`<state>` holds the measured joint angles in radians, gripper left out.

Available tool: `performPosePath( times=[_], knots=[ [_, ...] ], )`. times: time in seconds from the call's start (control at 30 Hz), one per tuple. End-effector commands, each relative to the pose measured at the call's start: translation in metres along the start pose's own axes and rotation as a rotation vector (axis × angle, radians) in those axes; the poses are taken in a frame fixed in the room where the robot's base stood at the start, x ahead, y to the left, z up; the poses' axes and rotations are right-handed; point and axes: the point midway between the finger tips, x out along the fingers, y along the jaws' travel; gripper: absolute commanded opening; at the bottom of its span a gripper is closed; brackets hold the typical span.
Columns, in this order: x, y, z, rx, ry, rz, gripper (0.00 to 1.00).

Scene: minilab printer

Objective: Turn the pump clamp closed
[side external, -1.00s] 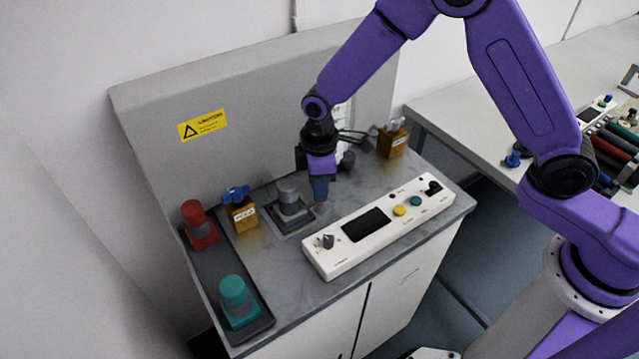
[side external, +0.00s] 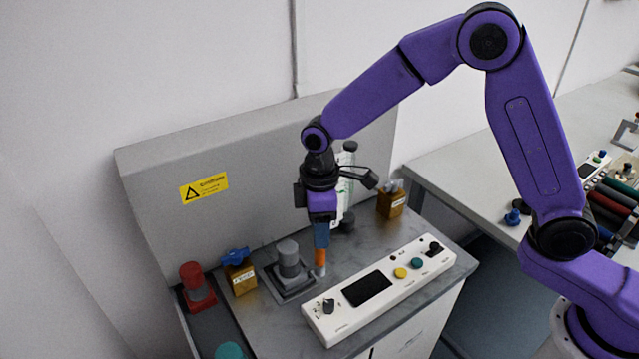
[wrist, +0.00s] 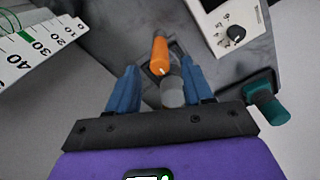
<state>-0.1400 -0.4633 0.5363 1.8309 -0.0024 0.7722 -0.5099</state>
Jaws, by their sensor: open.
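An upright orange piece (side external: 320,262), which looks like the pump clamp's handle, stands just right of a grey cylinder (side external: 289,255) on a dark square base. My gripper (side external: 321,246) points down directly above the orange piece, with its blue fingertips near its top. In the wrist view, the fingers are apart, with the orange handle (wrist: 160,52) and the grey cylinder (wrist: 172,93) showing between them. I cannot tell whether a finger touches the handle.
A white control panel (side external: 318,318) lies close in front. A white graduated scale (wrist: 35,45) shows in the wrist view.

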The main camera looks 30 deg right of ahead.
Motion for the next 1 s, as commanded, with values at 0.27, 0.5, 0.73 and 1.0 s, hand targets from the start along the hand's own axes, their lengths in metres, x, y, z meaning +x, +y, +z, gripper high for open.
performPosePath(
  times=[0.27,0.5,0.73,1.0],
  knots=[
    [-0.061,0.001,-0.001,0.001,0.006,0.003,0.51],
    [-0.099,0.000,-0.001,-0.001,0.003,0.002,0.51],
    [-0.113,0.000,0.000,-0.001,0.001,0.001,0.51],
    [-0.113,0.000,0.000,0.000,0.000,0.000,0.51]
  ],
)
